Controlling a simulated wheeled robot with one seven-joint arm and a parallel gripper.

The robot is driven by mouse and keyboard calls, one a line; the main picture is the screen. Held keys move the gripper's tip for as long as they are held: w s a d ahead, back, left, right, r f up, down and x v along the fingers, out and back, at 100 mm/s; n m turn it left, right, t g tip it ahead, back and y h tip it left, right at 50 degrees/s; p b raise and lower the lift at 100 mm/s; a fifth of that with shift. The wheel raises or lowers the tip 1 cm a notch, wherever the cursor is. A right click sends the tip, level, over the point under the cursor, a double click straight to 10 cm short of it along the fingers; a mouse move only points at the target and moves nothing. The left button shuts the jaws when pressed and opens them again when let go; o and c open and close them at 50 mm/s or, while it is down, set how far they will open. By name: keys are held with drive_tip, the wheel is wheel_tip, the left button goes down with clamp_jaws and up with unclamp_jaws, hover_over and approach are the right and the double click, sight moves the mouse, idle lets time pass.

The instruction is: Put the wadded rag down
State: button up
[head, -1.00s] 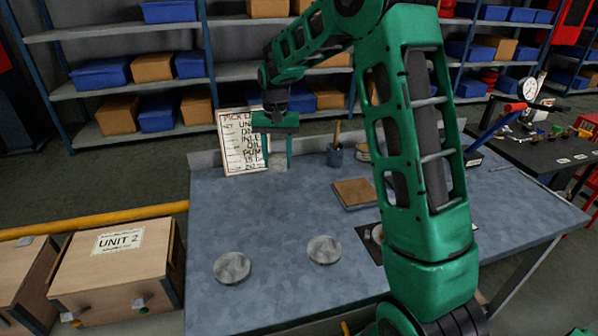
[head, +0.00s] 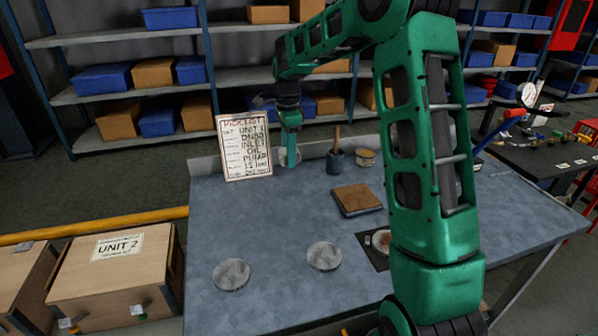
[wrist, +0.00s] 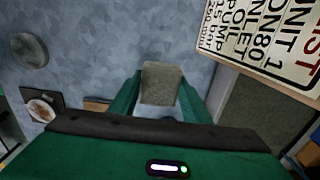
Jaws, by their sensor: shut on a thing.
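The wadded rag (wrist: 160,84) is a grey-beige, blocky lump between the two green fingers of my gripper (wrist: 160,98) in the wrist view. My gripper (head: 289,152) is shut on it, pointing down near the back edge of the blue-grey bench (head: 270,215) in the head view. The rag (head: 289,159) shows there as a small pale patch, mostly covered by the fingers. It is just right of the pick list board. I cannot tell whether the rag touches the bench top.
The pick list board (head: 243,148) stands close left of my gripper. A pot with a handle (head: 335,161), a tin (head: 365,158) and a brown block (head: 357,200) are to the right. Two grey discs (head: 231,274) (head: 324,256) lie in front. The bench's middle left is bare.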

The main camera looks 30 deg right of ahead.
hover_over(304, 174)
wheel_tip(304, 174, down, 5)
drive_tip(key=shift+f, duration=2.15)
drive_tip(key=o, duration=1)
